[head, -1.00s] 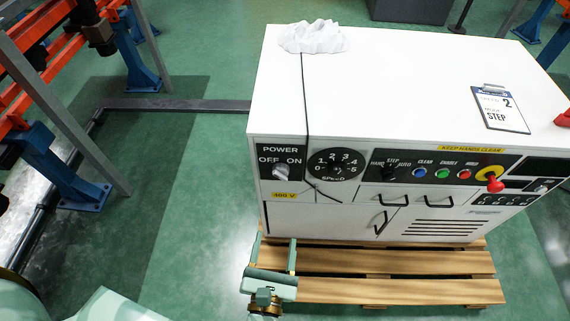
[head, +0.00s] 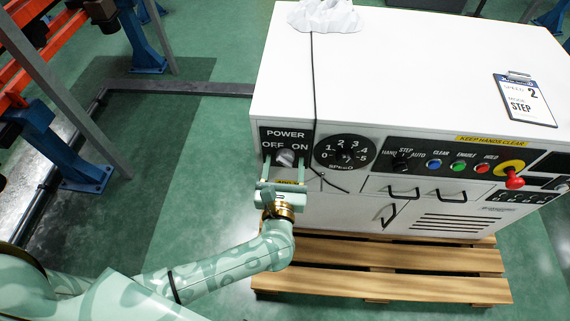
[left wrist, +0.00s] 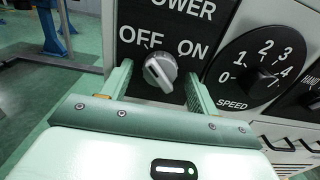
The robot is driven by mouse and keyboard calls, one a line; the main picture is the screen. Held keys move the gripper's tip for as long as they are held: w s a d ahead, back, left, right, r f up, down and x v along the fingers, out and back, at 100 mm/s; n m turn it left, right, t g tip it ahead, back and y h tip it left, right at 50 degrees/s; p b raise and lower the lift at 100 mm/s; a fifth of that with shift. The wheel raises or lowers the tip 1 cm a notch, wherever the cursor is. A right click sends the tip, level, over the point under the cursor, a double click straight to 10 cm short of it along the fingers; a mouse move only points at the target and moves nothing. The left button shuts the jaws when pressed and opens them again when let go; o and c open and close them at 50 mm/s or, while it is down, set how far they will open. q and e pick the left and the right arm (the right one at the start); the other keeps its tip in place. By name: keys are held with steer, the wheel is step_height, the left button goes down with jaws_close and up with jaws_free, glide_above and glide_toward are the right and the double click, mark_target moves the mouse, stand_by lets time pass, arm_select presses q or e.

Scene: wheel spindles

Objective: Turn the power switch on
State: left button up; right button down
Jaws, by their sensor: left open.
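The power switch (head: 285,157) is a grey rotary knob on a black plate marked POWER, OFF and ON, at the left end of the white cabinet's front. In the left wrist view the knob (left wrist: 160,70) shows close up, with OFF at its upper left and ON at its upper right. Its pointer leans to the upper left, towards OFF. My left gripper (head: 285,172) is open, with one finger on each side of the knob. In the left wrist view, gaps show between the knob and both fingers. My right gripper is in neither view.
The speed dial (head: 345,152) sits just right of the power plate. A black cable (head: 313,100) hangs over the cabinet front from a white cloth (head: 325,15). A wooden pallet (head: 390,285) lies below.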

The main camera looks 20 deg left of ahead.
arm_select(q)
steer(key=shift+w, duration=0.15)
steer(key=c, duration=1)
steer(key=shift+o, duration=0.2)
